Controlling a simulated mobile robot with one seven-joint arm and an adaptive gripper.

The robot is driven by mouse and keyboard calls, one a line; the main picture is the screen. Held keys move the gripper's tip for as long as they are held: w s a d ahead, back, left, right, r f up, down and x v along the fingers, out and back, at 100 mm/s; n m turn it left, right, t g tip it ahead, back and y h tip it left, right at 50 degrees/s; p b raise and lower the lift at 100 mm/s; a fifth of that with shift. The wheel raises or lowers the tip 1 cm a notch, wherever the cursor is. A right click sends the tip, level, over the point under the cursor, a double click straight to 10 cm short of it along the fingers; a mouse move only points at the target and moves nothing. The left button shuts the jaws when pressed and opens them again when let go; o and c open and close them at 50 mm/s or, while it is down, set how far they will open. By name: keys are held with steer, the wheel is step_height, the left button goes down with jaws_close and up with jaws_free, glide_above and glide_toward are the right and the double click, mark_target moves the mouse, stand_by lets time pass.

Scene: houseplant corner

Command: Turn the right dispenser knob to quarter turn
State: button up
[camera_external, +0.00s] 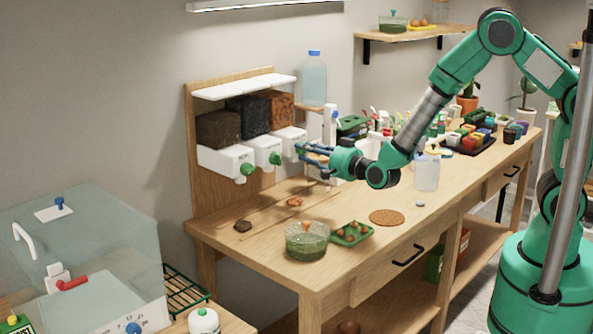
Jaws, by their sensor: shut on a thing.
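The dispenser unit stands on the back left of the bench, with three bins on a wooden back panel (191,150). The right dispenser (281,108) holds orange-brown material above a white front box (290,138). The left knob (247,170) and the middle knob (275,158) are green and show clearly. My gripper (304,152) reaches in from the right, its blue fingers at the front of the right box. It is shut on the right dispenser knob, which the fingers mostly hide. The knob's angle cannot be read.
A clear water bottle (314,78) stands above, behind the dispensers. A white spray bottle (427,170) stands below my forearm. A glass bowl (307,240), a green egg tray (351,233) and a cork mat (387,217) lie nearer the front. Pots crowd the bench's far right.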

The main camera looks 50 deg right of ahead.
steer(key=shift+f+m, duration=0.1)
steer(key=shift+m, duration=4.9)
steer(key=o, duration=1.2)
steer(key=shift+c, duration=0.2)
steer(key=shift+s, duration=0.15)
steer(key=s, duration=1.1)
steer(key=shift+s, duration=0.4)
